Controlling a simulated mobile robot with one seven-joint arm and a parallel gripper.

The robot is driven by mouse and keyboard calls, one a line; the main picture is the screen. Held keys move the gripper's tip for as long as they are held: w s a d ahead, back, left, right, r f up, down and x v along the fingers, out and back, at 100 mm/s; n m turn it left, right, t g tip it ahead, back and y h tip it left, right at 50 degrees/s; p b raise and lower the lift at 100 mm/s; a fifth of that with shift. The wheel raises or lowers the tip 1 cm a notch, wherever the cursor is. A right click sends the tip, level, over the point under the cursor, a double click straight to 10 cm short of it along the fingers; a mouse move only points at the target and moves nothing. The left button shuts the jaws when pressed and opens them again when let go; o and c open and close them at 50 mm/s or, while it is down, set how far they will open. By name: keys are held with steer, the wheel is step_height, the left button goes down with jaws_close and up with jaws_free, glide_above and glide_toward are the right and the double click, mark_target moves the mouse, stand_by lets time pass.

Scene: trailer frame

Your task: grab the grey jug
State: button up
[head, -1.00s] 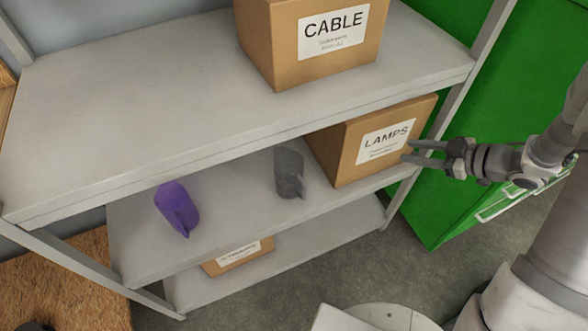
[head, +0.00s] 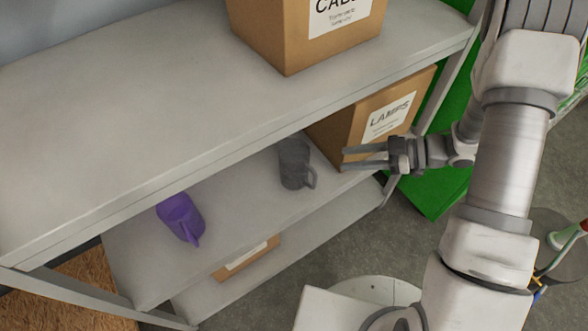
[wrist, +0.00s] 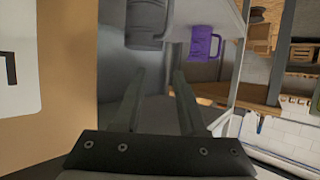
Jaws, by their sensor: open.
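The grey jug (head: 293,165) stands upright on the middle shelf, left of the LAMPS box, with its handle on its right side. My gripper (head: 344,158) is open and empty, a short way right of the jug, its fingers pointing left towards it. In the wrist view the grey jug (wrist: 148,24) is cut off by the top edge, beyond my open fingers (wrist: 157,77). Nothing lies between the fingers.
A purple jug (head: 181,217) stands farther left on the same shelf. The LAMPS box (head: 350,135) is close behind my gripper. The upper shelf (head: 150,120), bearing a CABLE box (head: 285,35), overhangs. A rack post (head: 398,180) is near my wrist.

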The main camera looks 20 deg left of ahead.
steer(key=b, duration=0.2)
glide_toward(297, 168)
steer(key=a, duration=0.4)
steer(key=shift+r+b+x, duration=0.15)
steer(key=shift+b+x, duration=0.5)
steer(key=shift+x, duration=0.75)
steer(key=shift+r+b+x, duration=0.15)
steer(key=shift+b+x, duration=0.5)
steer(key=shift+x, duration=0.75)
steer(key=shift+s+a, duration=0.1)
steer(key=shift+s, duration=0.05)
jaws_close()
